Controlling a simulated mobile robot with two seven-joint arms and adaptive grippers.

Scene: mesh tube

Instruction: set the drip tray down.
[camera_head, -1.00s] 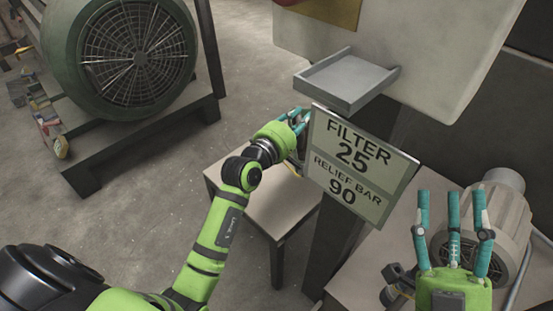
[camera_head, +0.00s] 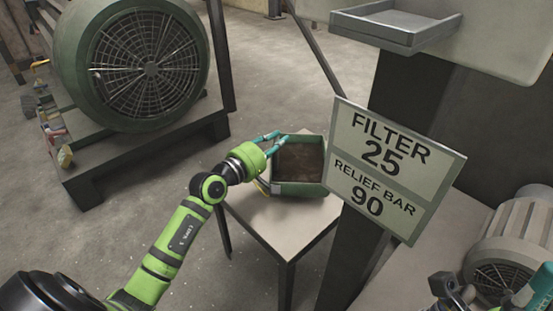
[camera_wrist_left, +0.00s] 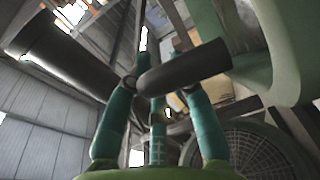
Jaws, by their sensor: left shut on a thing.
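The drip tray (camera_head: 299,189) is a green, square, shallow box with a brown, dirty inside. It appears level over the small table (camera_head: 270,222); I cannot tell whether it touches the top. My left gripper (camera_head: 274,144) is shut on the tray's left far edge, its teal fingers at the rim. In the left wrist view my teal left fingers (camera_wrist_left: 158,120) show close up; the tray is not clear there. My right gripper (camera_head: 528,290) shows only in part at the lower right corner, away from the tray.
A sign (camera_head: 388,170) reading FILTER 25, RELIEF BAR 90 stands right of the tray and overlaps its right edge. A grey shelf (camera_head: 395,33) juts out above. A big green motor (camera_head: 135,65) is at left, a grey motor (camera_head: 515,245) at right.

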